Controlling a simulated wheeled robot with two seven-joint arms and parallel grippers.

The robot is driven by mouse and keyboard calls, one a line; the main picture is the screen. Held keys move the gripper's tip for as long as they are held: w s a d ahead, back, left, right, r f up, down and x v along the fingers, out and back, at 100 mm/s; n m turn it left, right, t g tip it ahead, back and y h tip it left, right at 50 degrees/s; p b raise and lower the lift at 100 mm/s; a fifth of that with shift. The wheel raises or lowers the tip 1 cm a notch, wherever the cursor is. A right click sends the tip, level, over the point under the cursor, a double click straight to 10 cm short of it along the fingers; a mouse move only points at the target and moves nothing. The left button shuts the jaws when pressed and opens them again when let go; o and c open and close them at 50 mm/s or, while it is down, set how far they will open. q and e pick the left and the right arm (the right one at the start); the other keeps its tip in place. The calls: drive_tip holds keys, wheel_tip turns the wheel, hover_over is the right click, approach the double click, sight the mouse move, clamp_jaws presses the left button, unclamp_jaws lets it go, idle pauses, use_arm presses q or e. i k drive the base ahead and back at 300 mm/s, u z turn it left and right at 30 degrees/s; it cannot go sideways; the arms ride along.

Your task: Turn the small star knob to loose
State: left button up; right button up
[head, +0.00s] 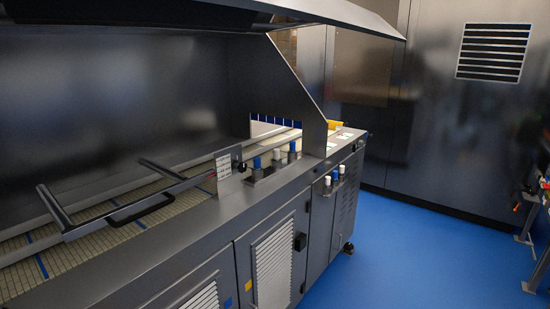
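A small dark knob (241,167) shows beside a pale marked plate (223,166) on the near rail of the machine. It is too small in the head view to tell its star shape or which way it is turned. Neither my left nor my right gripper is in view, and nothing is seen touching the knob.
A metal frame (125,202) with a black handle (142,211) lies over the slatted conveyor bed (110,215). A dark hood (200,14) overhangs the bed.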

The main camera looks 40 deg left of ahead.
sight(242, 167)
drive_tip(key=i, duration=1.6)
drive_tip(key=u, duration=2.9)
